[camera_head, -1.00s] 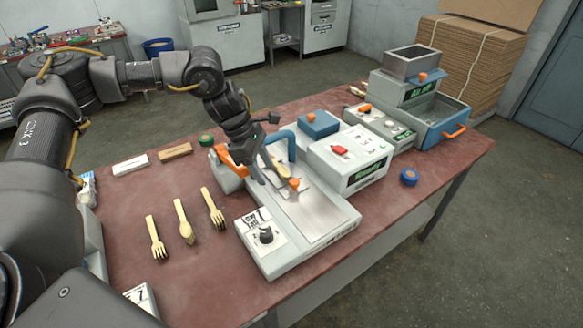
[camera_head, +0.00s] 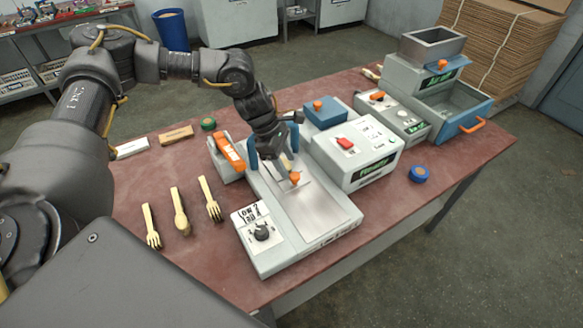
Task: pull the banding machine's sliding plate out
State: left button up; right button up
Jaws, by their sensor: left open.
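The banding machine (camera_head: 270,262) stands on the table, a pale grey unit with a blue arch and a black dial at its front. Its sliding plate (camera_head: 318,205) is bare metal and lies flat on the bed. An orange knob (camera_head: 295,178) stands at the plate's back part. My left gripper (camera_head: 287,176) is open and points down at the knob, with its fingertips close to it. I cannot tell whether they touch it. The arm hides part of the blue arch and the bed behind. My right gripper is not in view.
Wooden forks and a spoon (camera_head: 180,212) lie left of the machine. An orange-topped device (camera_head: 231,153) stands close at its left. A grey box with a green display (camera_head: 352,150) adjoins its right. The table's front edge is near.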

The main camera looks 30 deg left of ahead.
aim_at(293, 175)
pick_arm(q)
jog(key=shift+p+x, duration=0.35)
jog(key=shift+x, duration=1.7)
jog(key=shift+c, duration=0.2)
grip_shut()
